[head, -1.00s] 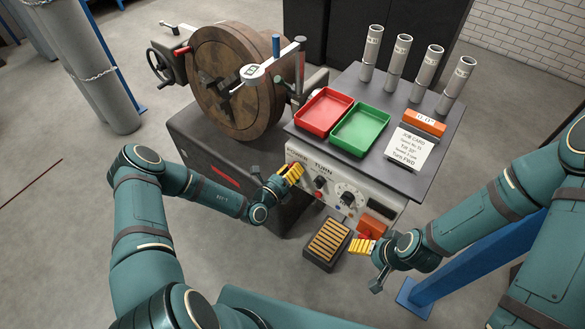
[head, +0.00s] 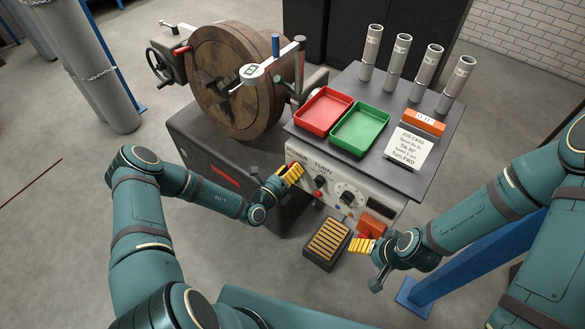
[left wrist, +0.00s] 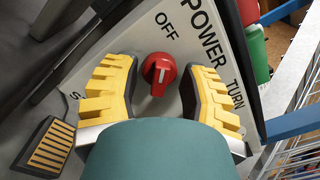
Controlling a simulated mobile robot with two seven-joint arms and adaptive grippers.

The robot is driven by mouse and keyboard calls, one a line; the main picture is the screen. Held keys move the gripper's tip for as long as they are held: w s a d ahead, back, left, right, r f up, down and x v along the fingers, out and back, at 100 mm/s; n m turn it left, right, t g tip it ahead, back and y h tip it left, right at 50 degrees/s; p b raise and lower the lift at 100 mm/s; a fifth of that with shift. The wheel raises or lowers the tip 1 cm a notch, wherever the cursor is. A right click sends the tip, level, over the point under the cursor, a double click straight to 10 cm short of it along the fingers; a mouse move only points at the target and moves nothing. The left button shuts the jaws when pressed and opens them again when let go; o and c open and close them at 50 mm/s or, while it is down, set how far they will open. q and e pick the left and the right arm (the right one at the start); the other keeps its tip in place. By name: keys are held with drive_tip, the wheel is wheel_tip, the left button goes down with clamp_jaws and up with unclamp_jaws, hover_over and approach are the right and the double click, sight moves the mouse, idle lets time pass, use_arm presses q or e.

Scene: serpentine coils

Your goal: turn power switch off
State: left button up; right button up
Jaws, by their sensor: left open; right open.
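In the left wrist view the knob sits between the yellow fingers of my open left gripper (left wrist: 160,90), with a gap on both sides. In the head view my left gripper (head: 290,174) is at the panel's left end and hides the knob. My right gripper (head: 363,244) is open and empty, low by the panel's right end.
On the panel's right are a "TURN" knob (head: 320,182) and a dial (head: 346,198). A foot pedal (head: 327,243) is on the floor below. Above are a red tray (head: 324,110), a green tray (head: 361,129) and a job card (head: 409,147). A large chuck (head: 235,80) stands behind.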

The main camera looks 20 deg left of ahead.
use_arm(q)
drive_tip(key=v, duration=1.1)
drive_tip(key=shift+s, duration=0.2)
drive_tip(key=shift+r, duration=0.1)
drive_tip(key=s+d+m+g+h+b, duration=0.1)
drive_tip(key=s+d+m+g+h, duration=0.4)
drive_tip(key=d+m+g, duration=0.25)
drive_tip(key=s+d+m+g+h, duration=0.4)
drive_tip(key=s+d+m+g, duration=0.2)
drive_tip(key=d+m, duration=0.15)
drive_tip(key=s+f+m+g+y+b, duration=0.1)
drive_tip(key=s+f+m+g+y, duration=0.3)
drive_tip(key=s+m+g, duration=0.55)
drive_tip(key=w+a+r+m+t+y+b, duration=0.1)
drive_tip(key=w+a+m+t+y, duration=0.3)
drive_tip(key=m, duration=1)
drive_tip(key=w+r+t+y, duration=0.1)
drive_tip(key=w+t+y, duration=0.2)
drive_tip(key=w+t, duration=0.1)
drive_tip(key=shift+w+a+m, duration=0.2)
drive_tip(key=shift+m, duration=0.15)
